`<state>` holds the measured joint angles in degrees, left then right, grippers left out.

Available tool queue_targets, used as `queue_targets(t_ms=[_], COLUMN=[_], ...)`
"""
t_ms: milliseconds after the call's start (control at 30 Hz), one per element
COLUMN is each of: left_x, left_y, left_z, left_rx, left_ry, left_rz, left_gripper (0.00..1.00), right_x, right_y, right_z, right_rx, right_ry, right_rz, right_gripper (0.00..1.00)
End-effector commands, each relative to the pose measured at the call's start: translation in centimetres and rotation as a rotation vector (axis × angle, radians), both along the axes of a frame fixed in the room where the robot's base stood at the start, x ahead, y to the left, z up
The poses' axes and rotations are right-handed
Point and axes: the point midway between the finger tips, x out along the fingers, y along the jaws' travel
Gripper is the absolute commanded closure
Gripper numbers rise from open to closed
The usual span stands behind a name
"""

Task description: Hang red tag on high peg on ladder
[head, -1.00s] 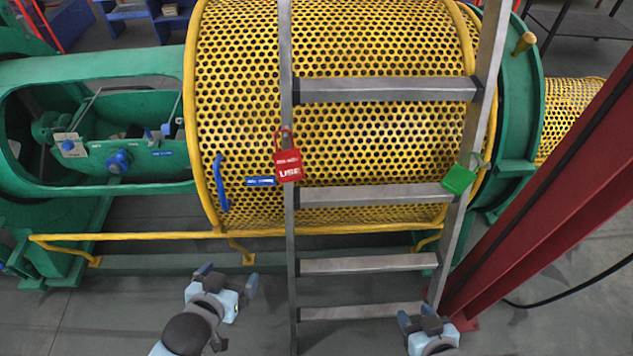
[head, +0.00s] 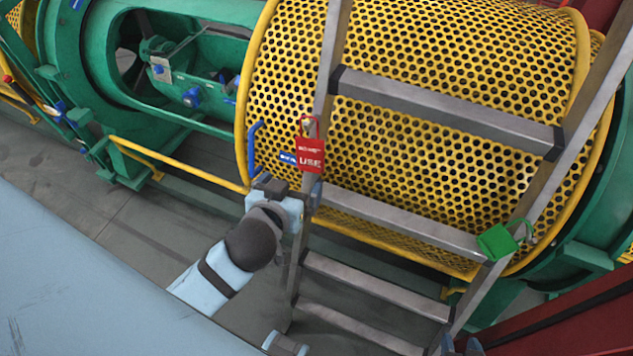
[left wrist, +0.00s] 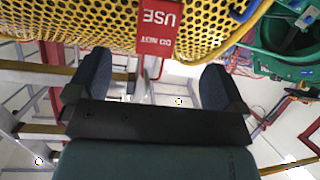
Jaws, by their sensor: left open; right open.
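The red tag (head: 310,155) hangs by its red loop at the ladder's left rail, in front of the yellow perforated drum. The ladder (head: 445,105) is grey metal with several rungs. I cannot make out a free high peg. My left gripper (head: 289,188) is open and empty just below the tag, by the left rail. In the left wrist view the tag (left wrist: 158,30) appears upside down, ahead of and between the open fingers (left wrist: 158,85), not held. My right gripper (head: 460,345) is open at the bottom edge, mostly cut off, by the ladder's right rail.
A green tag (head: 497,242) hangs at the right rail. A blue handle (head: 253,148) is on the drum (head: 420,65), left of the ladder. A yellow rail (head: 180,165) runs low along the machine. A dark red beam (head: 570,325) stands at lower right.

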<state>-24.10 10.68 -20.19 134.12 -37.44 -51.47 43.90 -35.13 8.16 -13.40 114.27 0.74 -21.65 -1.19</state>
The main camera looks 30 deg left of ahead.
Motion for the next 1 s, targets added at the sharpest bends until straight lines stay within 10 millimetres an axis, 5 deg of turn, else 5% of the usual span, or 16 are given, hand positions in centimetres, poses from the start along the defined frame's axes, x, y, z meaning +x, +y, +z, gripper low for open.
queue_targets(t_ms=[267,1000], left_x=[0.8,11.9], left_y=[0.3,2.2], left_z=[0.3,-4.4], left_rx=[-0.003,-0.003], left_ry=[-0.012,-0.011], left_rz=[0.018,0.017], left_gripper=[0.02,0.02], right_x=[0.0,-0.1], right_y=[0.1,0.1], right_z=[0.1,1.8], right_rx=[0.001,0.002], right_ry=[0.000,0.002], right_rz=[0.000,-0.003], right_gripper=[0.52,0.52])
